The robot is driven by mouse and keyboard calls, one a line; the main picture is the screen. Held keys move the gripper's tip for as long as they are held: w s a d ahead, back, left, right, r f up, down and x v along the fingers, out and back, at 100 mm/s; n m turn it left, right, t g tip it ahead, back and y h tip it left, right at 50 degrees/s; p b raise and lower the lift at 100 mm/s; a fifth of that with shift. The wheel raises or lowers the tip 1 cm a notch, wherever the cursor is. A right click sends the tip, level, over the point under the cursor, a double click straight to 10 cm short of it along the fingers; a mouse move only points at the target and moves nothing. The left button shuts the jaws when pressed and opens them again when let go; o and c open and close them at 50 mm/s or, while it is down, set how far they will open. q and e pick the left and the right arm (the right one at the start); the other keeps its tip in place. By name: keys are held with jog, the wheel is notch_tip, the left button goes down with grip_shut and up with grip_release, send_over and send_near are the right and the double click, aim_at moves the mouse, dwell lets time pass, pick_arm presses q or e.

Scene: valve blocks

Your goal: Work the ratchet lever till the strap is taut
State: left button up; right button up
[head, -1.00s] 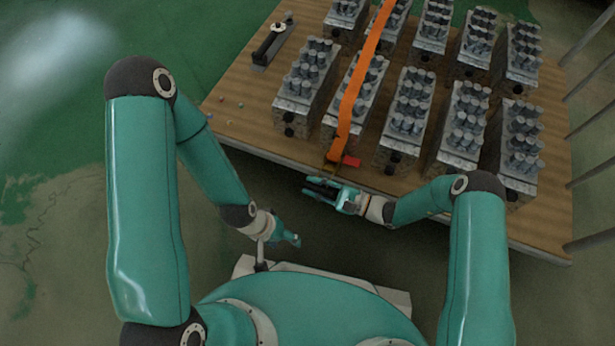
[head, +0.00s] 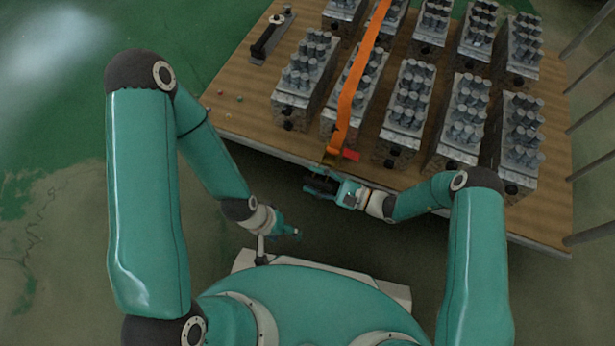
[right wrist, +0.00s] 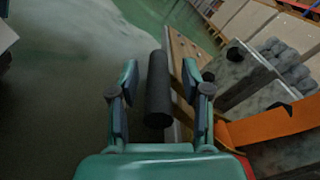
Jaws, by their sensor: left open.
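The orange strap (head: 350,90) runs over a valve block to the pallet's near edge. It also shows in the right wrist view (right wrist: 272,124). The ratchet (head: 333,160), with a red part (head: 351,155) beside it, sits at that edge. In the right wrist view the dark cylindrical grip of the ratchet lever (right wrist: 158,88) stands between the fingers of my right gripper (right wrist: 160,90), with gaps visible on both sides. My right gripper (head: 322,184) is open just off the pallet edge. My left gripper (head: 288,233) is open and empty, lower left, away from the ratchet.
Several grey valve blocks (head: 405,105) stand in rows on the wooden pallet (head: 235,80). A black-handled tool (head: 268,40) and small bits lie at its left. Grey bars (head: 590,170) stand right of the pallet. The floor to the left is clear.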

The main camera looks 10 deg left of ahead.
jog(key=shift+s, duration=0.15)
jog(key=s+d, duration=0.1)
jog(key=d, duration=1.1)
jog(key=shift+s, duration=0.3)
jog(key=shift+a, duration=0.1)
